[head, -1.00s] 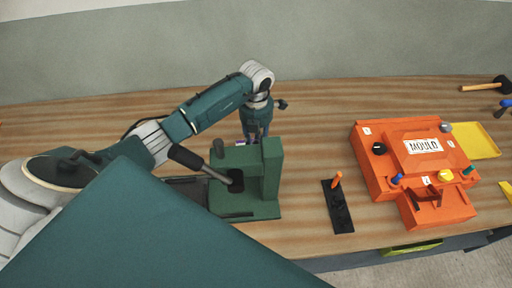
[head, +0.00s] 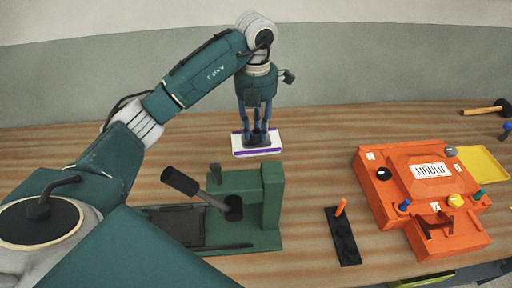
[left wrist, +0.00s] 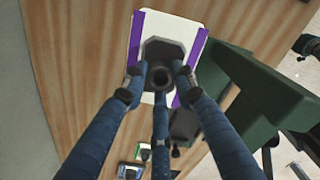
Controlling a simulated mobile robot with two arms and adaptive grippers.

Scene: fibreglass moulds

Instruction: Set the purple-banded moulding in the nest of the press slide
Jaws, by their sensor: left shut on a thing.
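The purple-banded moulding (head: 240,142) is a white plate with purple bands along its edges and a dark raised boss in the middle. My left gripper (head: 257,138) is shut on the boss from above and holds the plate roughly level, beyond the press. The moulding (left wrist: 172,24) also fills the upper middle of the left wrist view, its boss between the fingers. The green press (head: 268,205) stands nearer to me, with a dark lever. Its dark slide (head: 180,226) extends to the left; the nest is not clearly visible. My right gripper is not in view.
An orange box marked MOULD (head: 395,200) with coloured knobs stands right. A black plate with an orange peg (head: 342,235) lies between it and the press. A yellow tray (head: 483,163) and a hammer (head: 487,108) lie far right.

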